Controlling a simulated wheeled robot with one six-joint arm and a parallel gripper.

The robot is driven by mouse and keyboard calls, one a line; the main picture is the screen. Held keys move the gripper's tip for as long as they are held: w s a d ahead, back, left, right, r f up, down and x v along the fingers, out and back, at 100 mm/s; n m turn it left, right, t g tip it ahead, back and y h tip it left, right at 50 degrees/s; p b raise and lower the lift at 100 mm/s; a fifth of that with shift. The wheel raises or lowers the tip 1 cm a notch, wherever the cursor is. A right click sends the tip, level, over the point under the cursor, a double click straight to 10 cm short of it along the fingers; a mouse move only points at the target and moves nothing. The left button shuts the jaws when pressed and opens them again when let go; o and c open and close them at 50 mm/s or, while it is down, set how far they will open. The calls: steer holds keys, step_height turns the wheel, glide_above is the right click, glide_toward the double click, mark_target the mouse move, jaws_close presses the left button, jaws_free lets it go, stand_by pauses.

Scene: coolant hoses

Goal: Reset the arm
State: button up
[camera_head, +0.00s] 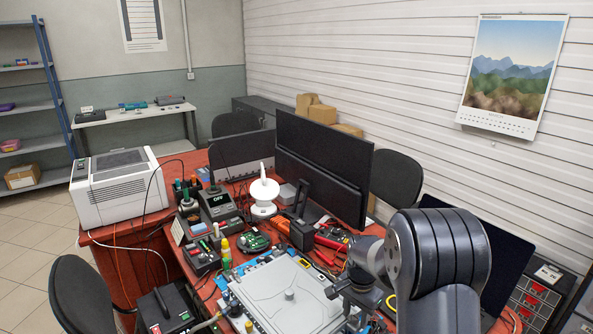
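My arm (437,255) rises at the lower right of the head view, a large grey and black jointed link close to the camera. Its slimmer far part bends left and down over the red workbench (158,240). The dark end of the arm, with my gripper (352,294), is low beside the right side of a flat grey housing (285,297). The fingers are small and partly hidden, so I cannot tell whether they are open or shut, or whether they hold anything.
Monitors (322,165) stand behind the housing. A white box-shaped machine (121,187), a soldering station (217,204), a green circuit board (254,240) and tools crowd the bench. A black case (165,311) is at the front left.

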steer(key=n, duration=0.8)
steer(key=shift+p, duration=0.4)
steer(key=shift+r, duration=0.85)
steer(key=shift+s+a, duration=0.1)
